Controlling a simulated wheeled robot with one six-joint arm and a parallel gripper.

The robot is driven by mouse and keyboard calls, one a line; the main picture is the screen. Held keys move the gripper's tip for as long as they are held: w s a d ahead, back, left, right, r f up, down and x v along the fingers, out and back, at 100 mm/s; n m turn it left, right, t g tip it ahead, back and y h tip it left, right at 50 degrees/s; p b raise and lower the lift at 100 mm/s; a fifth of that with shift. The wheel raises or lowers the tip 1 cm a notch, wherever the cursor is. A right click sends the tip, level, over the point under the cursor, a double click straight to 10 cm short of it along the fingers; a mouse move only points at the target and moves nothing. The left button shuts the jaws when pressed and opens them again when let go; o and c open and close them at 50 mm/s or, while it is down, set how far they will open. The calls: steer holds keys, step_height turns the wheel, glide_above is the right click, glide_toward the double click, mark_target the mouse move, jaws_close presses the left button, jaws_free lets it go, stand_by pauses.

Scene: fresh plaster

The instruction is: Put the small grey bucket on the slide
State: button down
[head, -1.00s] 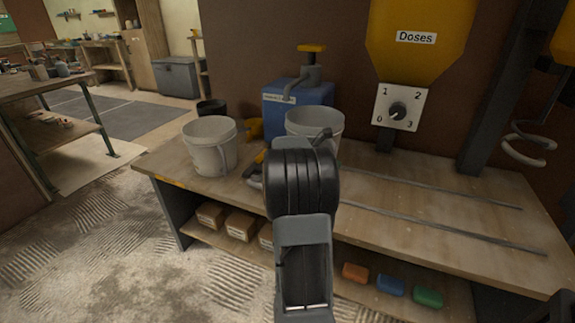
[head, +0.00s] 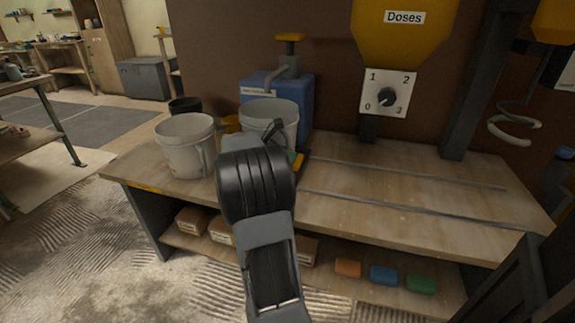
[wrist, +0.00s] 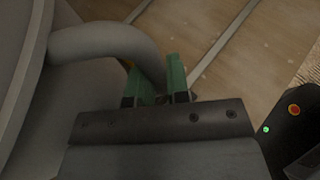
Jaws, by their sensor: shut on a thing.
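The small grey bucket (head: 270,117) is at the back left of the bench, in front of the blue container, partly hidden by my arm. My gripper (head: 297,161) is at its right side, mostly hidden behind my wrist. In the wrist view, the green fingers (wrist: 161,80) are closed on the bucket's thick curved handle (wrist: 110,40), with the bucket wall (wrist: 85,88) to the left. I cannot tell whether its base touches the bench. The slide (head: 420,211), two thin metal rails, runs along the bench to the right and looks empty.
Another pale bucket (head: 184,148) stands to the left, near the held one. Behind are the blue container (head: 308,95) with a pump and a black pot (head: 185,105). A yellow hopper (head: 403,40) with a dial (head: 387,94) hangs above the slide. A post (head: 470,90) stands right.

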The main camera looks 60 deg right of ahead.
step_height(320, 180, down, 2)
steer(key=shift+f+b, duration=0.1)
steer(key=shift+b, duration=0.95)
steer(key=c, duration=1.5)
jaws_free()
steer(key=shift+f, duration=0.15)
steer(key=o, duration=0.4)
